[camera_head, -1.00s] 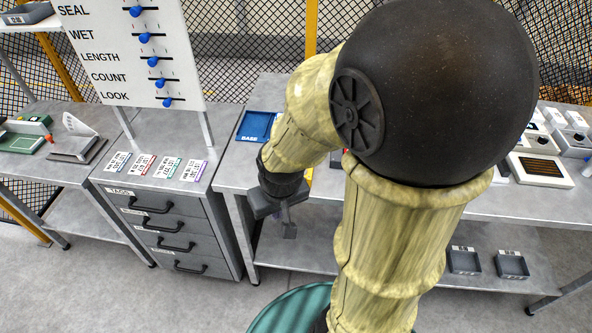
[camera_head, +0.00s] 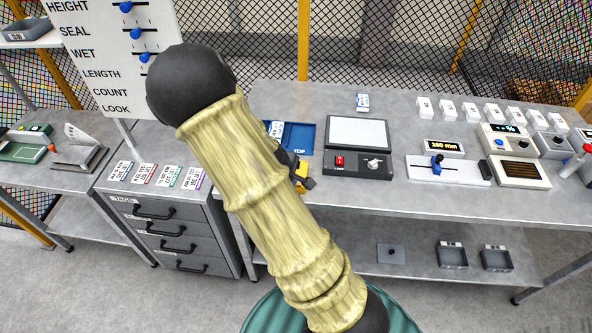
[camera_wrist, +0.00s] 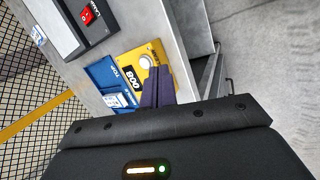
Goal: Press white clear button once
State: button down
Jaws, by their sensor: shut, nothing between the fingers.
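The white round button (camera_wrist: 147,61) sits on a yellow box in the wrist view. The yellow box (camera_wrist: 154,53) carries a dark display beside the button. In the head view the yellow box (camera_head: 301,173) shows only in part at the bench's front edge, beside my forearm. My gripper (camera_wrist: 157,74) is shut and empty, its fingertips close to the button in the wrist view. I cannot tell whether they touch it. In the head view the gripper is mostly hidden behind my arm.
A blue tray (camera_head: 305,138) lies beside the yellow box. A light panel unit with a red switch (camera_head: 340,161) stands to its right. A slider unit (camera_head: 448,170) and small white boxes are further right. A drawer cabinet (camera_head: 170,223) stands left.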

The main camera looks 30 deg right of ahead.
jog(key=w+d+r+n+t+h+p, duration=0.2)
jog(key=w+d+r+n+h+p, duration=0.1)
jog(key=w+n, duration=0.3)
jog(key=shift+w+d+r+n, duration=0.3)
jog(key=shift+w+d+r, duration=0.2)
jog(key=shift+d, duration=0.1)
jog(key=f+b, duration=0.6)
jog(key=f, duration=0.1)
jog(key=shift+s+f, duration=0.2)
jog(key=shift+f, duration=0.1)
jog(key=shift+f+b, duration=0.5)
jog(key=shift+f, duration=0.15)
dwell(0.9)
jog(key=shift+f, duration=0.4)
